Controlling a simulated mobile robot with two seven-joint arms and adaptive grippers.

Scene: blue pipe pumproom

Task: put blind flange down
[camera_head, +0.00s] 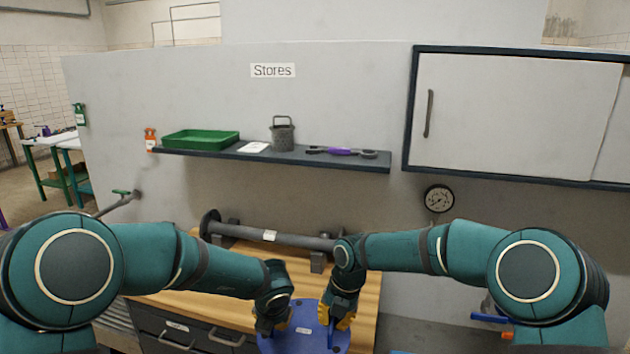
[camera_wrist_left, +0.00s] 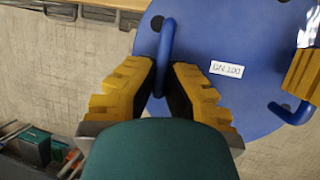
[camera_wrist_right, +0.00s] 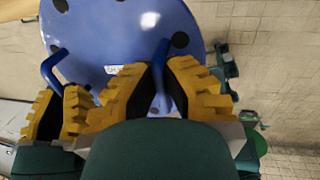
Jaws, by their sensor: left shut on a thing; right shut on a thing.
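The blind flange (camera_head: 304,341) is a round blue disc with bolt holes, two bent handles and a white label. It is at the bottom middle of the head view, over or in front of the wooden bench's front edge. It also fills much of the left wrist view (camera_wrist_left: 222,105) and the right wrist view (camera_wrist_right: 115,30). My left gripper (camera_wrist_left: 162,85) is shut on one handle. My right gripper (camera_wrist_right: 162,82) is shut on the other handle. In the head view the right gripper (camera_head: 338,318) shows yellow fingers at the disc; the left fingers are mostly hidden.
A wooden bench (camera_head: 360,300) with drawers stands ahead. A grey flanged pipe (camera_head: 285,239) lies on supports along its back. Above, a shelf (camera_head: 360,162) holds a green tray (camera_head: 200,139), a grey bucket (camera_head: 283,134) and a purple-handled tool (camera_head: 342,152). Bare bench top shows right of the flange.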

